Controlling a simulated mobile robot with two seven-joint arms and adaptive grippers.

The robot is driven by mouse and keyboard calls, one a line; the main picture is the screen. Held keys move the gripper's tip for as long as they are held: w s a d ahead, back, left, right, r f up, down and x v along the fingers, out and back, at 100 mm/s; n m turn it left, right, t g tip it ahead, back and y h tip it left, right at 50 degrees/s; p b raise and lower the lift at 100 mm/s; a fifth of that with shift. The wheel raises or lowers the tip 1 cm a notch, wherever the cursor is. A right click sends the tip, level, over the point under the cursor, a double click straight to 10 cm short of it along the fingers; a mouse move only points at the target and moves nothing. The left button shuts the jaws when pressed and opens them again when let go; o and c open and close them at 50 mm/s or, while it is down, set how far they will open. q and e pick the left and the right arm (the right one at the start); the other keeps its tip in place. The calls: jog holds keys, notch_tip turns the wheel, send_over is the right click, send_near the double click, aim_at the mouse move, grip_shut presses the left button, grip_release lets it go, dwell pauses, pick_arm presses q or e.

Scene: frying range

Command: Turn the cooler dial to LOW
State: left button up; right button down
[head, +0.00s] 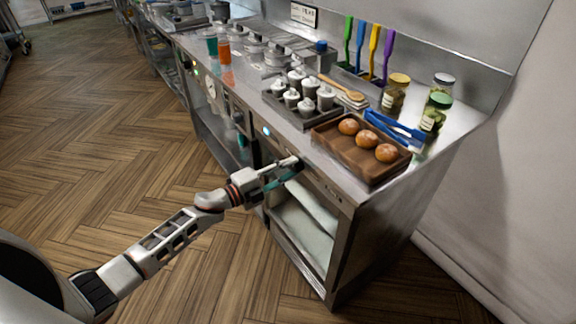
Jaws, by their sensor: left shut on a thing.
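My left gripper (292,168) reaches the front panel of the steel counter, just above the open-looking cabinet with a pale interior (305,212). Its fingers are shut at the panel, on what appears to be the cooler dial. The dial itself is hidden by the fingers, so its pointer and its LOW mark cannot be read. A lit blue-white indicator (266,132) shows on the panel to the left of the gripper. My right gripper is not in view.
On the counter above the gripper are a brown tray (339,147) with three buns, blue tongs (396,127), jars (436,110) and a rack of white-topped containers (302,120). The wood floor in front is clear.

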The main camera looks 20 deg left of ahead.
pick_arm(q)
jog(key=shift+n+p, duration=0.45)
jog(key=shift+n, duration=0.65)
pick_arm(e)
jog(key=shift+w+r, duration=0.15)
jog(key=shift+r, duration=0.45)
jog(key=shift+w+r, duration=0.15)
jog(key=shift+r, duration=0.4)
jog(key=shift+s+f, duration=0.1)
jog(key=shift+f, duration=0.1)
pick_arm(q)
jog(key=o, duration=1.1)
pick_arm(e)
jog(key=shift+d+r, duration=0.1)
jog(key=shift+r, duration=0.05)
pick_arm(q)
jog(key=shift+s+a, duration=0.1)
